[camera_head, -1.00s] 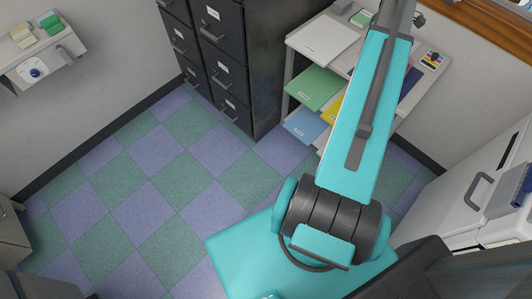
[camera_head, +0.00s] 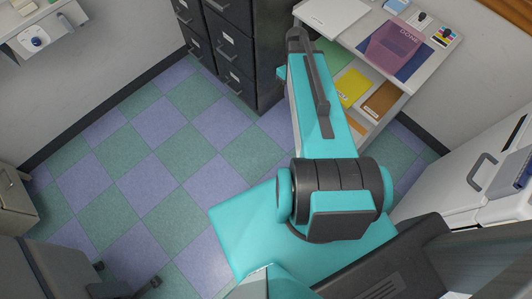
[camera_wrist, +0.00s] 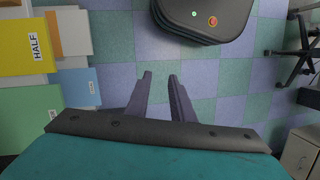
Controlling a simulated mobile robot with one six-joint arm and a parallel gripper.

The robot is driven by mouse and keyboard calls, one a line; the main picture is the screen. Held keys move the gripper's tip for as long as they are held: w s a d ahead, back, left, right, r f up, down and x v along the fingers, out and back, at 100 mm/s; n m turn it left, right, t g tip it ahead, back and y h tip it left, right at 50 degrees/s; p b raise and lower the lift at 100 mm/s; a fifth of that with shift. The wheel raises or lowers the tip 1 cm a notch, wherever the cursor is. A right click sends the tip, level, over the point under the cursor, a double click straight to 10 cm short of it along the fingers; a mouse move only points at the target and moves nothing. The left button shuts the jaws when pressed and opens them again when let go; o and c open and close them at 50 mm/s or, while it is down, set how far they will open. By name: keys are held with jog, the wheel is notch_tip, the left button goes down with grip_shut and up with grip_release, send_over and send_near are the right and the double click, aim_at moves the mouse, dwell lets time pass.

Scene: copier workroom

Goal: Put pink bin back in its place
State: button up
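The pink bin (camera_head: 393,47) is translucent and stands upright on the top of the white shelf unit at the upper right of the head view. The word DONE shows at its back edge. It stands over a dark blue area (camera_head: 417,66) on that top. My gripper (camera_wrist: 160,82) shows in the wrist view with its two dark fingers apart and nothing between them. It points down over the checkered floor, clear of the bin. The fingers are not distinguishable in the head view. The bin is not in the wrist view.
The shelf unit (camera_head: 440,43) has coloured boards below, including a yellow one (camera_head: 352,87). Dark filing cabinets (camera_head: 230,42) stand left of it. A white cabinet with a handle (camera_head: 450,185) is at right. An office chair (camera_wrist: 300,55) shows in the wrist view.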

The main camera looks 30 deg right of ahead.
jog(key=s+a+f+g, duration=0.1)
jog(key=s+a+f, duration=0.7)
jog(key=s+a, duration=0.1)
jog(key=s+a+f+m+g+h, duration=0.1)
jog(key=s+a+f+g, duration=0.1)
jog(key=s+a+f, duration=0.5)
jog(key=s+a, duration=0.2)
jog(key=a, duration=0.2)
jog(key=shift+s+a+f+m, duration=0.2)
jog(key=shift+a+f+m, duration=0.05)
jog(key=shift+f+m, duration=0.1)
jog(key=shift+o, duration=0.4)
jog(key=shift+f, duration=0.2)
